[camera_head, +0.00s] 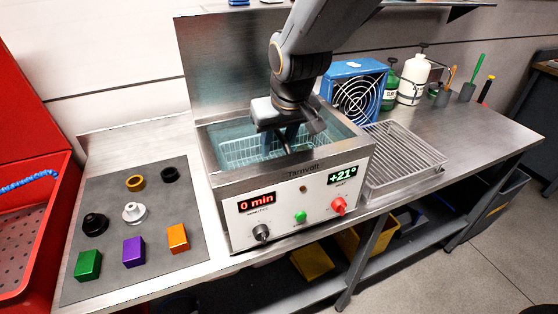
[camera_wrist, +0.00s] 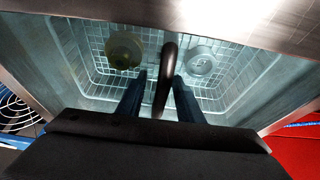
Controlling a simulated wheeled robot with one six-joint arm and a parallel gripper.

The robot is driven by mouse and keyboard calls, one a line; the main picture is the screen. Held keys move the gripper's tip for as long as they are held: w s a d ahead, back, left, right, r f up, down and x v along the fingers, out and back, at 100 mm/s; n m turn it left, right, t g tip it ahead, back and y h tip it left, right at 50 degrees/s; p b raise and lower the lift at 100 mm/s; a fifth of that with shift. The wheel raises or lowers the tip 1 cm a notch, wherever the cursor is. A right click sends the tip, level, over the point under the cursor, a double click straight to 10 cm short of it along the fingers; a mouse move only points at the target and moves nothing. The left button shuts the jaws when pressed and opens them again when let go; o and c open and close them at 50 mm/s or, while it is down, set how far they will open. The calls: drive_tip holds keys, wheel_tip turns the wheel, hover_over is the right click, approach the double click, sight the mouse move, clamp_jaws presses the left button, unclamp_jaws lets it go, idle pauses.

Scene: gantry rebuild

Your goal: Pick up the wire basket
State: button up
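The wire basket (camera_head: 240,151) sits inside the water-filled tank of the cleaner (camera_head: 290,205). In the wrist view the basket (camera_wrist: 92,58) holds a dull brass-coloured round part (camera_wrist: 124,50) and a silver round part (camera_wrist: 200,60). Its dark curved handle (camera_wrist: 168,70) rises between the two fingers of my gripper (camera_wrist: 160,76). The fingers are apart, with a visible gap between the left finger and the handle. In the head view my gripper (camera_head: 288,142) points down into the tank; its fingertips are partly hidden.
A grey mat (camera_head: 190,200) with rings, knobs and coloured blocks lies to the left. A wire drain rack (camera_head: 402,160) stands right of the cleaner. A blue fan unit (camera_head: 355,92) and bottles (camera_head: 412,78) are behind. A metal back panel (camera_head: 222,65) rises behind the tank.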

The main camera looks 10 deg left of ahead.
clamp_jaws()
drive_tip(key=shift+r, duration=0.1)
